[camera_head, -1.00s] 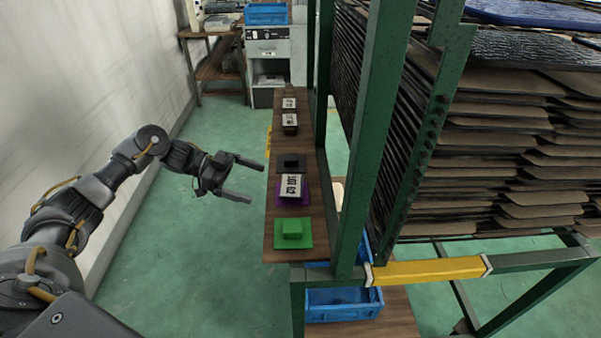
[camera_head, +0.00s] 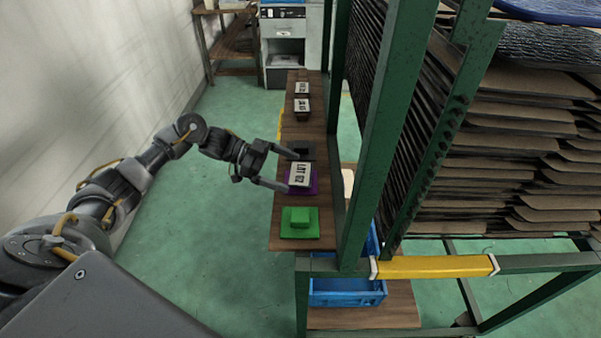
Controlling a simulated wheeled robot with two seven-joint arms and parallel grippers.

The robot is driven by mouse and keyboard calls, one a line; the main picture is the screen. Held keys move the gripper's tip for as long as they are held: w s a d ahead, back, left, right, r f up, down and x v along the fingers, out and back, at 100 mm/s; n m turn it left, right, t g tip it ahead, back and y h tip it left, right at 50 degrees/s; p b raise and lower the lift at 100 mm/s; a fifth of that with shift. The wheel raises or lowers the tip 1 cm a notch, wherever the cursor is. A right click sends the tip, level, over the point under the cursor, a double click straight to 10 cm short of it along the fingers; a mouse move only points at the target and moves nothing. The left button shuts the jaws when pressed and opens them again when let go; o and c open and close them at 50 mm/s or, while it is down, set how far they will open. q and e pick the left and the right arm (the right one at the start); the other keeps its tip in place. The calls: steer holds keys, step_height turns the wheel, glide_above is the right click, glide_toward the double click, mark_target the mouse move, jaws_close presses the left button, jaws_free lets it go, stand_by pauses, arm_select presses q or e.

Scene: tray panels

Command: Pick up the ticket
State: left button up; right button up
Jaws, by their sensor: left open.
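A white ticket with dark lettering, "LOT 62" as far as I can read (camera_head: 300,174), stands or leans on a purple base (camera_head: 295,188) on the narrow wooden shelf. My left gripper (camera_head: 291,169) is open. Its two fingers point right, one behind the ticket near the black block and one at the ticket's front left edge. I cannot tell whether a finger touches the ticket. Two more small white tickets are farther back on the shelf, one nearer (camera_head: 302,107) and one at the far end (camera_head: 302,89). My right gripper is out of view.
A green block on a green plate (camera_head: 299,222) sits at the shelf's near end. A black block (camera_head: 302,150) is just behind the ticket. The wooden shelf (camera_head: 285,240) runs beside a green rack post (camera_head: 376,140). A blue crate (camera_head: 345,292) is below. Floor at left is clear.

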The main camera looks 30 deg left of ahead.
mark_target(296, 173)
arm_select(q)
steer(key=p+x, duration=0.1)
steer(key=x, duration=0.3)
steer(key=shift+w+d, duration=0.2)
steer(key=shift+d, duration=0.15)
steer(key=shift+f, duration=0.1)
steer(key=c, duration=0.9)
